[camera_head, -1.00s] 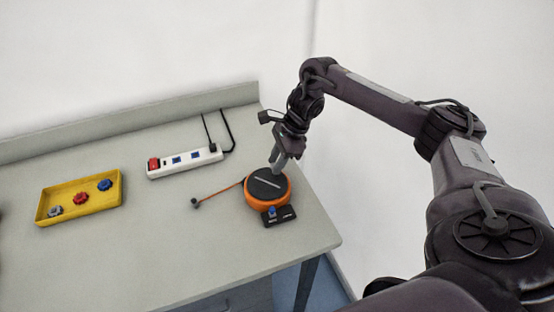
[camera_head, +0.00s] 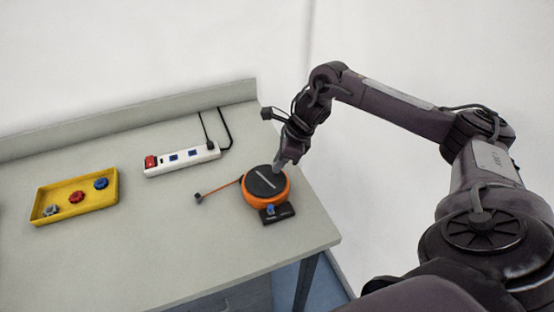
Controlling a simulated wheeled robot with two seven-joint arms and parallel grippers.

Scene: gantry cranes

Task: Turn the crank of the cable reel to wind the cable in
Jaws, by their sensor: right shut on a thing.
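The cable reel (camera_head: 266,190) is an orange drum with a dark top and a light stripe across it, near the right end of the table. A dark base with a blue knob (camera_head: 270,208) sticks out at its front. A short orange cable (camera_head: 220,187) runs out to the left and ends in a dark plug (camera_head: 199,197) on the table. My right gripper (camera_head: 280,167) is at the reel's upper right edge, shut on the crank, which its fingers mostly hide. My left gripper is not in view.
A white power strip (camera_head: 205,154) with a red switch and blue sockets lies behind the reel to the left. A yellow tray (camera_head: 62,211) with several small knobs stands at the left. The table (camera_head: 150,255) is clear in front.

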